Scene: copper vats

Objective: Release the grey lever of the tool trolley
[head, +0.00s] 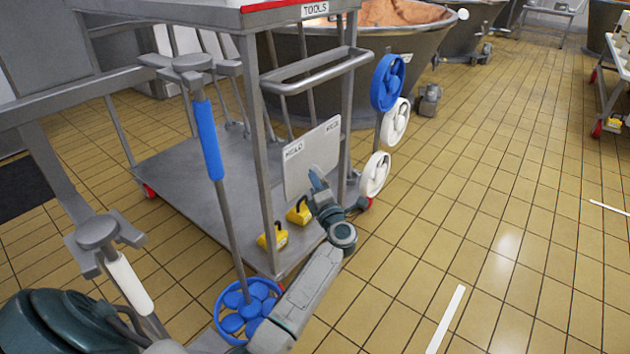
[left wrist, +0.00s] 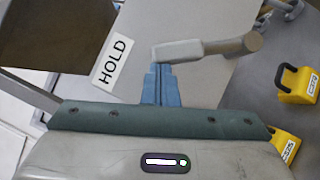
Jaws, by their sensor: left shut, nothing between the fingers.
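The tool trolley (head: 180,165) stands at the left of the head view, a grey metal frame with a sign reading TOOLS. A pale panel (head: 311,150) with two small labels hangs at its near end. In the left wrist view the grey lever (left wrist: 190,49) lies across the panel, its pale grip pointing left toward the HOLD label (left wrist: 112,61) and its round pivot at the right. My left gripper (head: 317,180) is shut and empty in front of the panel. Its blue fingertips (left wrist: 161,68) are at the grip's end; I cannot tell whether they touch. My right gripper is not in view.
Yellow padlocks (head: 299,211) sit low on the trolley beside my arm. Blue and white handwheels (head: 387,82) stick out at its right. A blue-handled tool (head: 207,140) stands at its left. A vat (head: 430,45) is behind.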

